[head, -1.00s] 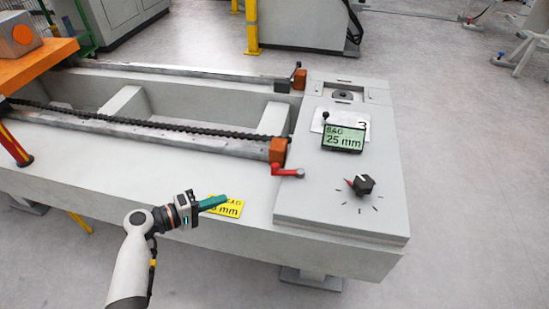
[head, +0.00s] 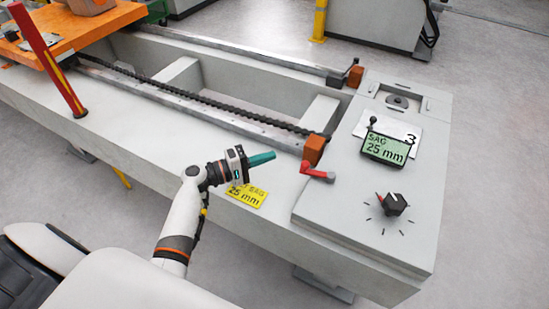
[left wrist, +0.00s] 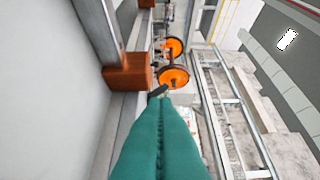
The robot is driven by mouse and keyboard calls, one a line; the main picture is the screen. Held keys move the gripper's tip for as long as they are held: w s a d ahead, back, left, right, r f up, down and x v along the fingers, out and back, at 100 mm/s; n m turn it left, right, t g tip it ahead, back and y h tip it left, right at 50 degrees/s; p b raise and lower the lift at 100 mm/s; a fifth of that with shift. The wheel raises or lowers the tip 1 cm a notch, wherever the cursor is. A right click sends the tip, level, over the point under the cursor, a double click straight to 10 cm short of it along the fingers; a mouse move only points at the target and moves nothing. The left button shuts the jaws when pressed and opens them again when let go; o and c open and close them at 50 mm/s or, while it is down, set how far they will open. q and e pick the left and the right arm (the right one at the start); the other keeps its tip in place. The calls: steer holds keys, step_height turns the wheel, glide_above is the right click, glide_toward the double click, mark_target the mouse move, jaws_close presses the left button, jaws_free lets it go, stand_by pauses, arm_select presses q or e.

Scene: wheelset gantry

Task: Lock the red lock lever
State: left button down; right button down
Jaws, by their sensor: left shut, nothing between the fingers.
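The red lock lever (head: 317,171) sits on the near side of the bench, just in front of an orange end block (head: 314,149). It lies roughly flat, with its free end pointing right in the head view. My left gripper (head: 262,159), with green fingers, is shut and empty. It appears above the bench ledge, left of the lever and apart from it. In the left wrist view the closed fingers (left wrist: 160,135) point past an orange block (left wrist: 127,75); I cannot clearly make out the lever there. My right gripper is not in view.
A grey panel right of the lever carries a black knob (head: 395,204) and a green display reading 25 mm (head: 385,148). A yellow label (head: 246,196) lies on the ledge below my gripper. A red post (head: 50,62) stands at the far left. The ledge is otherwise clear.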

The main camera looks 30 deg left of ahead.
arm_select(q)
steer(key=x, duration=0.8)
steer(key=shift+w+d, duration=0.15)
steer(key=shift+d, duration=0.2)
steer(key=s, duration=0.1)
steer(key=s+d, duration=0.1)
steer(key=shift+s, duration=0.3)
steer(key=shift+s+d+r, duration=0.1)
steer(key=shift+s+d, duration=0.1)
steer(key=shift+s, duration=0.1)
steer(key=shift+s+d, duration=0.1)
steer(key=shift+s, duration=0.05)
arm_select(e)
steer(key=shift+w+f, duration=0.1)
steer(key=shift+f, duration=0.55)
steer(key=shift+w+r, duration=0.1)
